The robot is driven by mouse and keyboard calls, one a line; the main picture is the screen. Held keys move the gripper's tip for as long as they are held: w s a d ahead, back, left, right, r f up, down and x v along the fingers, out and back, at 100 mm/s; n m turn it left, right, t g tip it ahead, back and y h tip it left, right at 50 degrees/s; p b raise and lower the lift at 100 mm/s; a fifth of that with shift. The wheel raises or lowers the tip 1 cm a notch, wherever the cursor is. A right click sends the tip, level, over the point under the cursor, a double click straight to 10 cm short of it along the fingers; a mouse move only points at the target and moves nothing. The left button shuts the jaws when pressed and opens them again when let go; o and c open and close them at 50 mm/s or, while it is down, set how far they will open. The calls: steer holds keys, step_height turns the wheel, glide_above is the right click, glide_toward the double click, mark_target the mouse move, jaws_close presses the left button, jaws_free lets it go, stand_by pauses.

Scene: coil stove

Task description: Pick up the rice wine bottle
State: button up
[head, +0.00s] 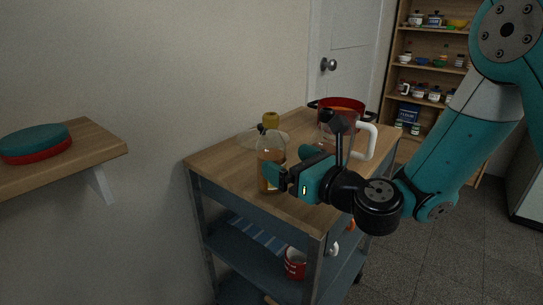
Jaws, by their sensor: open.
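A clear bottle (268,151) with amber liquid low inside and a dark cap stands upright on the wooden top of the cart (222,164). It looks like the rice wine bottle, but I cannot read a label. My gripper (277,176) is open, with its teal fingertips at the bottle's lower right side. The fingers cover part of the lower bottle. I cannot tell whether they touch it or stand around it.
Behind the bottle are a yellow-brown item (271,120) and a clear lid or dish (247,137). A red pot (343,104) and a white-handled jug (367,139) stand farther right. A red mug (295,263) is on the lower shelf. A wall shelf (100,146) is at left.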

mark_target(281, 159)
steer(key=w+a+p, duration=0.2)
steer(key=a+p, duration=0.1)
steer(key=shift+r, duration=0.35)
steer(key=shift+w+a+f+p, duration=0.15)
steer(key=shift+w+a+p, duration=0.3)
steer(key=shift+p, duration=0.3)
steer(key=shift+w+f, duration=0.15)
steer(key=shift+f, duration=0.05)
steer(key=c, duration=1.3)
